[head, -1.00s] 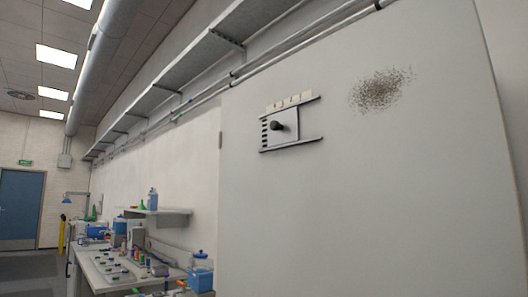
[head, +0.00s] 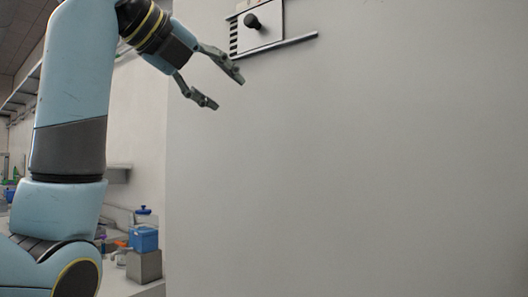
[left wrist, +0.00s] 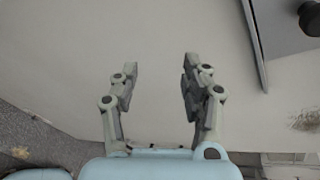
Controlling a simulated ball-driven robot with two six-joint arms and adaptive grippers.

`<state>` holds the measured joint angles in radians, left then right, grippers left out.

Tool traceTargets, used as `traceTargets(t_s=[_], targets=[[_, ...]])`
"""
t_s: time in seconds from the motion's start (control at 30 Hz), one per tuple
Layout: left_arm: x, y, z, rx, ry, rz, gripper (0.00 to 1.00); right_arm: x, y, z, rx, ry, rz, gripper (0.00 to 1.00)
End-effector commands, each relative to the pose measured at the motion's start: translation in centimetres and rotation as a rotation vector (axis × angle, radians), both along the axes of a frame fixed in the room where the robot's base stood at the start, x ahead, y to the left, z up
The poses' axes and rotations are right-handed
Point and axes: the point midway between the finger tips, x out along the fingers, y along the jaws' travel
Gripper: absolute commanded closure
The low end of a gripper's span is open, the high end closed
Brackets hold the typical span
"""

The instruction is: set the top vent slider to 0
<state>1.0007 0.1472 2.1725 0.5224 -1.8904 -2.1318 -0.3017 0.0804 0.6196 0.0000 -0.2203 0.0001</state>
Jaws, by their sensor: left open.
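The top vent slider is a pale plate (head: 268,32) with a round black knob (head: 252,21), set on a grey cabinet face near the top of the head view. Dark vent slots (head: 233,38) show at its left, and a metal rail (head: 290,42) runs below it. The scale above is cut off by the frame edge. My left gripper (head: 225,92) is open and empty, below and left of the knob, apart from it. In the left wrist view my left gripper (left wrist: 158,85) is open, with the knob (left wrist: 310,18) at the top right corner. My right gripper is not in view.
The grey cabinet face (head: 340,170) is broad and clear below the slider. A bench at the lower left holds a blue container (head: 144,238) on a grey block (head: 144,266). A speckled patch (left wrist: 306,119) shows in the left wrist view.

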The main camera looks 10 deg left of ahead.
Motion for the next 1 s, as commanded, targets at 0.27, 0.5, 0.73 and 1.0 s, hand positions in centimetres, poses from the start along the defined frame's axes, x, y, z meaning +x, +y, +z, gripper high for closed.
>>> traceTargets(t_s=[0.27,0.5,0.73,1.0], targets=[[-6.3,0.0,12.7,0.011,-0.34,0.0,0.54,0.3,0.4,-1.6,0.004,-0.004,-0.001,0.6],[-4.4,-1.0,13.6,0.006,-0.352,-0.003,0.54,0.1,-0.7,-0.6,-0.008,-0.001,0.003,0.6],[0.1,-2.6,13.6,0.005,-0.35,-0.003,0.54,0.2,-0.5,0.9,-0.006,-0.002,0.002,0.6],[3.2,-3.6,13.5,0.008,-0.353,0.0,0.54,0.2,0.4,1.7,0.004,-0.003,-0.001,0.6]])
